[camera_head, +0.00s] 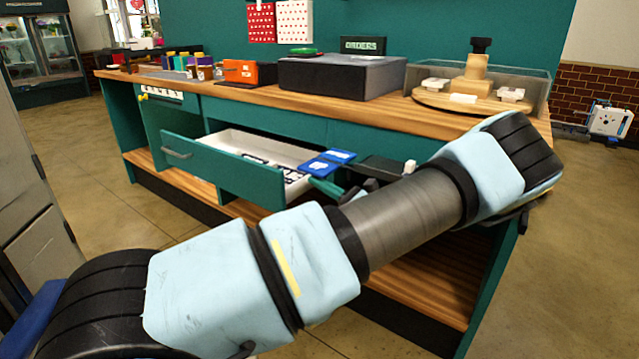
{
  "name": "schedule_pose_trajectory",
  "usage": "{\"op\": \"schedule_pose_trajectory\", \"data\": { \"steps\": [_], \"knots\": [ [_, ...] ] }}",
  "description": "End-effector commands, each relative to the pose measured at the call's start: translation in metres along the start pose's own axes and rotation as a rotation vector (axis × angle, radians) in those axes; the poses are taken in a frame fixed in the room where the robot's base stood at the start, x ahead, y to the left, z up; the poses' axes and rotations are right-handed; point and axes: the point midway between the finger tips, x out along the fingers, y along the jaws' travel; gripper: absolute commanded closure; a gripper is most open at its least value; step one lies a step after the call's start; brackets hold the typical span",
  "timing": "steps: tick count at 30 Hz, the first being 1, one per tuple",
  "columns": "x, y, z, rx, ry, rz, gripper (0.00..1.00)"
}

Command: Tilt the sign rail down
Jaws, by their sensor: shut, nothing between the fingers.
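I cannot tell for sure which part is the sign rail. A dark green sign with white lettering, reading ORDERS (363,45), stands upright behind the grey box on the counter. A white strip with dark marks (162,94) sits on the cabinet front at the left, with a yellow knob (144,97) by it. My light blue and black arm crosses the foreground from lower left to right.
A teal drawer (222,172) stands pulled out, with small dark items in it and blue pieces (330,161) by its right end. The wooden counter (225,93) carries an orange box (249,72), a grey box (340,77) and a round wooden stand (472,101). Floor at left is clear.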

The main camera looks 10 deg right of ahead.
Motion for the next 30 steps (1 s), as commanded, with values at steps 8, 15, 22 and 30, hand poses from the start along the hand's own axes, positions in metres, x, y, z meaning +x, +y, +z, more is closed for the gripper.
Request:
{"op": "schedule_pose_trajectory", "data": {
  "steps": [8, 15, 22, 30],
  "knots": [
    [-0.008, 0.006, -0.044, 0.001, 0.001, 0.001, 1.00],
    [-0.063, 0.007, -0.040, -0.001, 0.001, 0.002, 1.00],
    [-0.093, 0.008, -0.039, 0.001, 0.000, 0.003, 1.00],
    [-0.101, 0.008, -0.038, 0.001, -0.001, 0.005, 1.00]
  ]
}}
